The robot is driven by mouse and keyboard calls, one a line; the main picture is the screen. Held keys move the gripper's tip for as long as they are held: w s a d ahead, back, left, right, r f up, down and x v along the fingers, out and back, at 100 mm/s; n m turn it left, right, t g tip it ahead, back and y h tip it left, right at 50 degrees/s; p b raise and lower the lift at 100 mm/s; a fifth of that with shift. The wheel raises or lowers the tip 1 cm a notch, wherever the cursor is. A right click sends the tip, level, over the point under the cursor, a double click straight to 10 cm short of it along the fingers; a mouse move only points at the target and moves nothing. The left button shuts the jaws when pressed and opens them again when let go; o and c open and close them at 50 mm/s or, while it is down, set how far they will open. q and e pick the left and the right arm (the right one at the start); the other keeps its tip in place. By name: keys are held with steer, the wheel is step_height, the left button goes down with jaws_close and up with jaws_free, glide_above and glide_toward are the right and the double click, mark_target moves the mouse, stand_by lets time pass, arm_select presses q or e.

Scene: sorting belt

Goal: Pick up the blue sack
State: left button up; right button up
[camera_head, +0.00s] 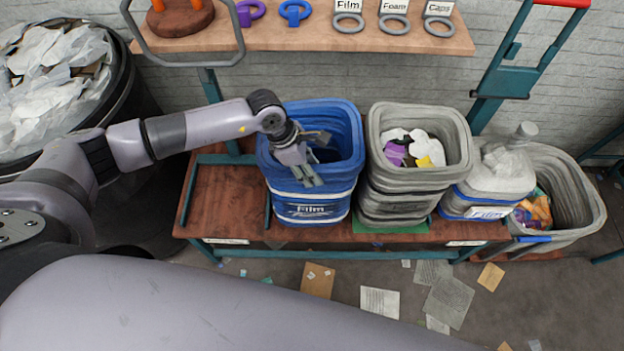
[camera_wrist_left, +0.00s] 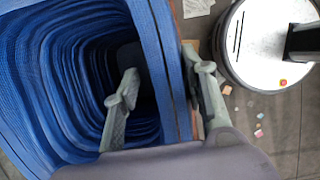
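The blue sack (camera_head: 310,204), with a white "Film" label, stands upright on the wooden bench shelf. Its open mouth faces up and its inside is dark. My left gripper (camera_head: 308,174) is at the sack's front rim. In the left wrist view the blue sack (camera_wrist_left: 62,85) fills the left side. There my left gripper (camera_wrist_left: 163,88) is open, one finger inside the sack and one outside, with the sack's wall between them. A gap shows beside the inner finger; contact with the outer finger is hard to tell. My right gripper is not in view.
A grey sack (camera_head: 414,187) stands close to the right of the blue one. A stuffed sack (camera_head: 498,176) and another open grey sack (camera_head: 577,200) are further right. A shelf (camera_head: 310,34) with rings hangs above. A black bin (camera_head: 128,88) of white film stands left.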

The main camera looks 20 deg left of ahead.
arm_select(q)
jaws_close()
stand_by(0.7)
